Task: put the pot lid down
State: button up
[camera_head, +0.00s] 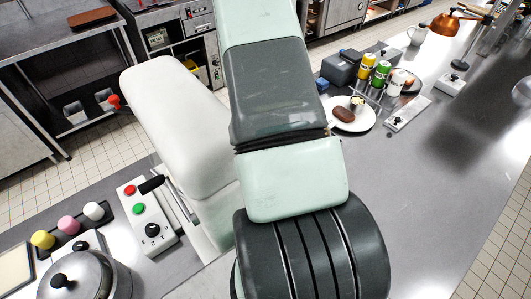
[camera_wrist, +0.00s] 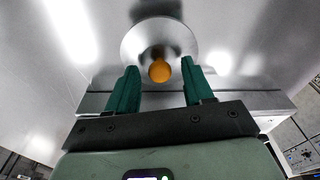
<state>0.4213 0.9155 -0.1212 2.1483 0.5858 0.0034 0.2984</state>
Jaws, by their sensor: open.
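In the wrist view, a round silver lid (camera_wrist: 135,43) with an orange ball knob (camera_wrist: 159,71) lies ahead of my gripper (camera_wrist: 159,66). My gripper's two green fingers are spread apart, one on each side of the knob, with gaps visible between finger and knob. The lid is over a grey metal surface (camera_wrist: 235,45); I cannot tell for sure whether it touches it. In the head view my arm hides both my gripper and this lid. A steel pot (camera_head: 110,285) with a black-knobbed cover stands at the bottom left there.
A white plate (camera_head: 362,122) with food, several bottles (camera_head: 381,72) and a copper pot (camera_head: 446,25) stand farther along the counter. The right counter (camera_head: 440,180) is mostly clear.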

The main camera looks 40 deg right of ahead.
jog(key=shift+r, duration=0.1)
notch_tip(320, 180, up, 12)
jog(key=a, duration=0.1)
jog(key=shift+s+a, duration=0.2)
jog(key=shift+a, duration=0.05)
jog(key=shift+w, duration=0.1)
dwell(0.4)
